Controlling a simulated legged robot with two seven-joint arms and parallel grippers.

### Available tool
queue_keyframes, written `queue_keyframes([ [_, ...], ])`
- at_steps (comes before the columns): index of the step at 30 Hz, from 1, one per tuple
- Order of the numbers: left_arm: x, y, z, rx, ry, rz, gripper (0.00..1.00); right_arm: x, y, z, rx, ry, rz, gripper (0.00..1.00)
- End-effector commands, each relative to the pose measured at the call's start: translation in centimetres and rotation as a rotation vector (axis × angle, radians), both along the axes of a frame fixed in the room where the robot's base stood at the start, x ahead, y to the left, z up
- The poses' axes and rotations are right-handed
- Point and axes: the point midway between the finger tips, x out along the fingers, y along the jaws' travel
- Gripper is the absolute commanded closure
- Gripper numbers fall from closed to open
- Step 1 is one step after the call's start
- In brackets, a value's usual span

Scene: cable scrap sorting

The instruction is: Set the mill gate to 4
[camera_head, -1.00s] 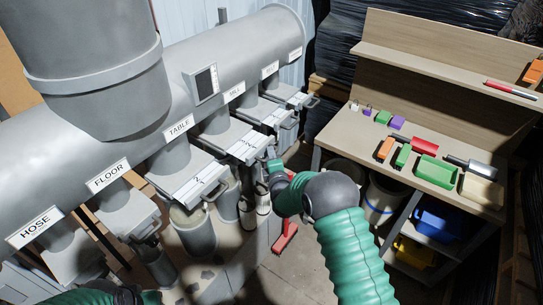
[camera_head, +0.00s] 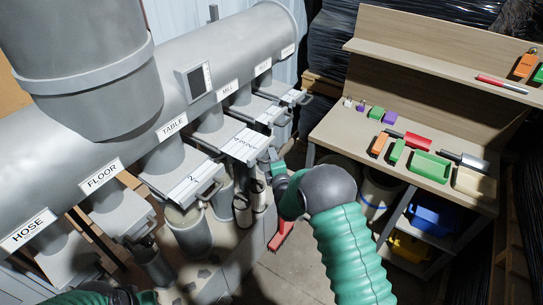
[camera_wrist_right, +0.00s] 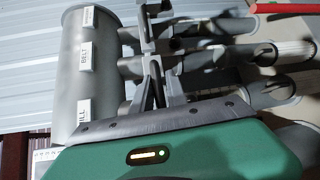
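The MILL label (camera_head: 227,90) sits on the grey duct. Below it the mill gate's pale slide plate (camera_head: 240,146) sticks out toward the lower right, with a scale on top that is too small to read. My right gripper (camera_head: 273,158) is at the outer end of this plate, by its handle. In the right wrist view the fingers (camera_wrist_right: 151,85) are close together near grey handle parts; I cannot tell whether they hold the handle. The MILL label (camera_wrist_right: 83,112) shows there at the left. My left gripper (camera_head: 122,296) is only partly in view at the bottom.
The table gate's plate (camera_head: 195,183), marked 2, is to the left, and the belt gate's plate (camera_head: 262,108) is just behind. A workbench (camera_head: 335,128) with coloured blocks and tools stands at right. A red object (camera_head: 280,236) is on the floor.

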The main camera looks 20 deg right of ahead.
Motion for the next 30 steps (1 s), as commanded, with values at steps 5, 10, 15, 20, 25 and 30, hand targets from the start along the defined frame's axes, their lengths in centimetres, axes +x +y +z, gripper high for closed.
queue_keyframes([
  [5,0.0,0.0,-0.1,0.000,0.000,0.000,0.64,-0.1,0.0,-0.4,0.001,0.007,-0.001,0.66],
  [10,0.0,0.0,0.0,0.000,0.000,0.000,0.64,-0.1,-0.1,-0.2,0.001,0.003,-0.002,0.66],
  [15,0.0,0.0,-0.3,0.000,0.000,0.000,0.64,-1.1,0.1,0.0,0.001,0.001,-0.001,0.66],
  [20,0.0,0.0,-0.9,0.000,0.000,0.000,0.64,-4.8,0.7,0.4,0.000,0.002,0.000,0.66],
  [25,0.0,0.0,-1.7,0.000,0.000,0.000,0.64,-9.8,1.4,1.1,0.000,0.003,0.001,0.66],
  [30,0.0,0.0,-2.3,0.000,0.000,0.000,0.64,-14.0,1.9,1.6,0.001,0.004,-0.001,0.66],
])
